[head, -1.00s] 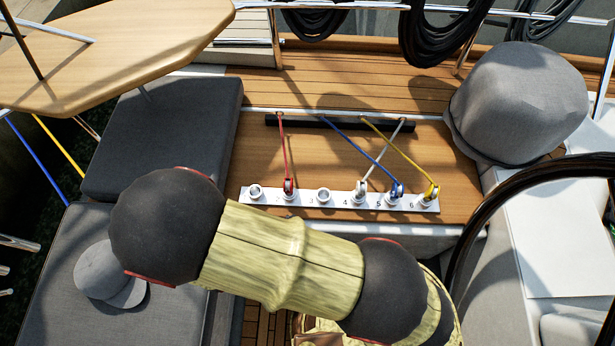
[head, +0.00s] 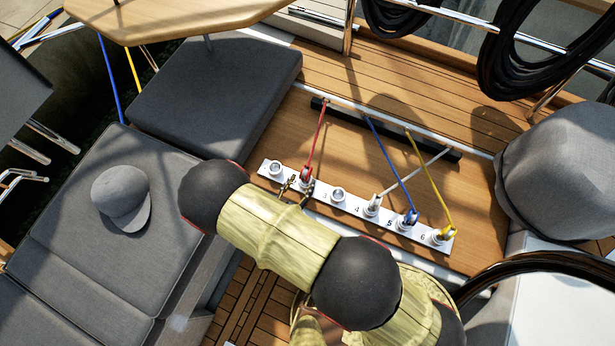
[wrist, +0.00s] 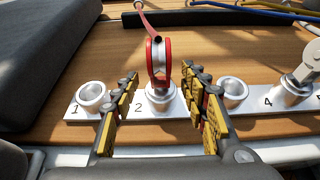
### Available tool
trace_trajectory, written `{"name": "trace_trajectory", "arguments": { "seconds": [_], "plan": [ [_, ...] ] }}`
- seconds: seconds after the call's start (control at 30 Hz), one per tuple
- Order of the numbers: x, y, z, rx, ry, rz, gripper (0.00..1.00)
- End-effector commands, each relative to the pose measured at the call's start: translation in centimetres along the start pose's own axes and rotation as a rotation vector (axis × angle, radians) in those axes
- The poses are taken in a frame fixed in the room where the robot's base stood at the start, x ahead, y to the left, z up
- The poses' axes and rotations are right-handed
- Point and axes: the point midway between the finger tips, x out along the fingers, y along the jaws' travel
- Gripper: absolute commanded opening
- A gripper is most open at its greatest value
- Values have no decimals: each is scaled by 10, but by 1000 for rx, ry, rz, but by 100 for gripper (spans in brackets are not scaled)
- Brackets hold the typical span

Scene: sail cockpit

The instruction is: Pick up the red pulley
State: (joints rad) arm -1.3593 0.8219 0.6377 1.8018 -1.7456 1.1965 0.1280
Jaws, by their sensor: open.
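The red pulley (wrist: 158,62) stands upright in socket 2 of a white numbered strip (wrist: 190,104), with a red line running up from its top. In the head view the red pulley (head: 306,174) is near the left end of the strip. My gripper (wrist: 162,85) is open in the wrist view, one finger on each side of the pulley's base, apart from it as far as I can tell. In the head view my gripper (head: 296,187) is small at the strip, partly hidden by my arm.
Sockets 1 (wrist: 92,95) and 3 (wrist: 233,92) are empty. A grey pulley (head: 374,202), a blue pulley (head: 409,217) and a yellow pulley (head: 443,233) stand farther right. A grey cushion (wrist: 50,60) lies left. A steering wheel (head: 530,268) is at the right.

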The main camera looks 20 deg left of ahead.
Motion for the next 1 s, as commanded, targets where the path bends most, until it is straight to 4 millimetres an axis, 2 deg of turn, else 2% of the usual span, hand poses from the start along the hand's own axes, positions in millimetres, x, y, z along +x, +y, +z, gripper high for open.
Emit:
{"name": "trace_trajectory", "arguments": {
  "seconds": [0.2,0.37,0.63,1.0],
  "plan": [
    [32,-2,-2,1,0,-4,44],
    [47,-1,-1,1,0,-2,44],
    [49,0,-1,0,0,0,44],
    [49,0,-1,0,0,-1,24]
  ]
}}
